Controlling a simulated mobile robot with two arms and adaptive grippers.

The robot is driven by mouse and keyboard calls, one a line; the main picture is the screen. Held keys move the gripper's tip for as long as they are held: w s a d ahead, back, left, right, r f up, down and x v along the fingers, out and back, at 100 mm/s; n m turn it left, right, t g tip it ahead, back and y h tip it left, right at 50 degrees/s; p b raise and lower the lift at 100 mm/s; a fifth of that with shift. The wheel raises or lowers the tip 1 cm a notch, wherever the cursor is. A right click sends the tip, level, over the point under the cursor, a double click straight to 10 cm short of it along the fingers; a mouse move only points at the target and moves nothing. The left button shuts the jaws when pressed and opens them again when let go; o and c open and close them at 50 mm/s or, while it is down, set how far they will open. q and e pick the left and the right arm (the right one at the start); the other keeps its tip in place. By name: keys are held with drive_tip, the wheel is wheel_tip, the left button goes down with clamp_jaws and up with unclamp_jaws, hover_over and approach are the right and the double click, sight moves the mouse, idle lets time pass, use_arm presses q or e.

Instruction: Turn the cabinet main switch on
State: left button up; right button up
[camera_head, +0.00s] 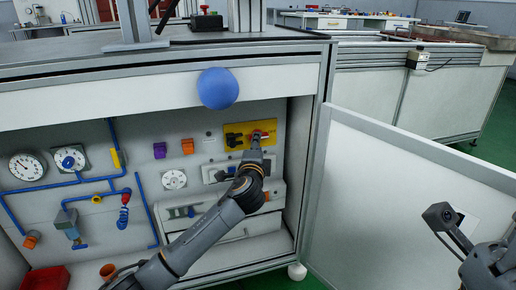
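The cabinet's main switch (264,134) shows as a red knob on a yellow plate (238,138) on the panel inside the open cabinet. My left gripper (256,142) is at the lower side of the red knob and covers part of it. It appears to be touching or very near it. The fingers are small and dark here, so I cannot tell whether they are open or closed on the knob.
The open cabinet door (400,200) fills the right side. A blue ball (218,88) shows in front of the cabinet's top edge. Gauges (27,165), blue pipes and other controls cover the panel's left. A red bin (50,279) sits at the lower left.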

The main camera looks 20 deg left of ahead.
use_arm(q)
drive_tip(key=shift+b+x, duration=0.5)
drive_tip(key=shift+x, duration=1.15)
clamp_jaws()
